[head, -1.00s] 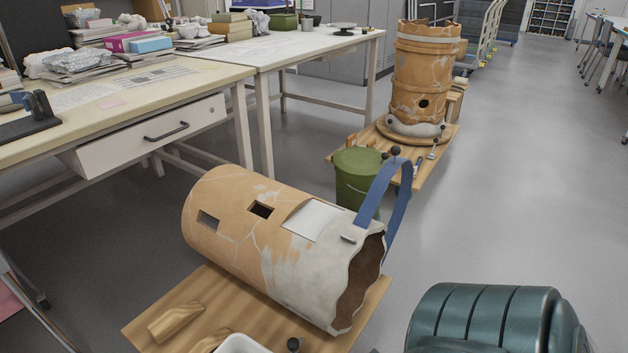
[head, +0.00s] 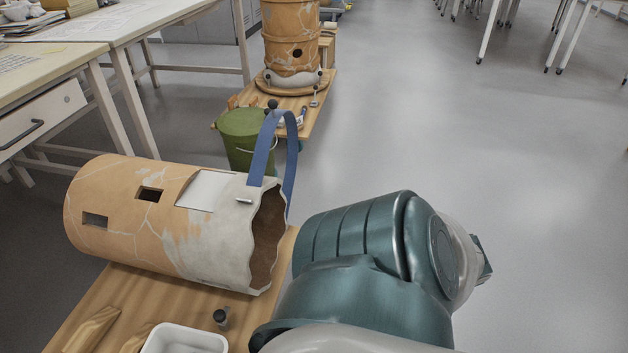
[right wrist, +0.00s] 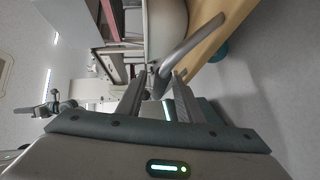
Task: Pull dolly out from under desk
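A wooden dolly board (head: 95,303) lies at the lower left of the head view. A broken orange and white clay cylinder (head: 130,222) lies on its side on it, with a blue strap (head: 262,152) looping up near its open end. A second wooden dolly (head: 318,112) stands further back, beyond the desk's end. In the right wrist view, my right gripper (right wrist: 158,82) has its two fingers apart, with a grey band (right wrist: 192,42) reaching down toward the gap. I cannot tell if they touch. A wooden board edge (right wrist: 207,47) is close by. My left gripper is out of view.
A tall banded jar (head: 290,45) stands on the back dolly, with a green bucket (head: 240,135) in front. White desks (head: 110,28) line the left. A white tray (head: 185,340) sits on the near board. The floor (head: 450,130) to the right is clear.

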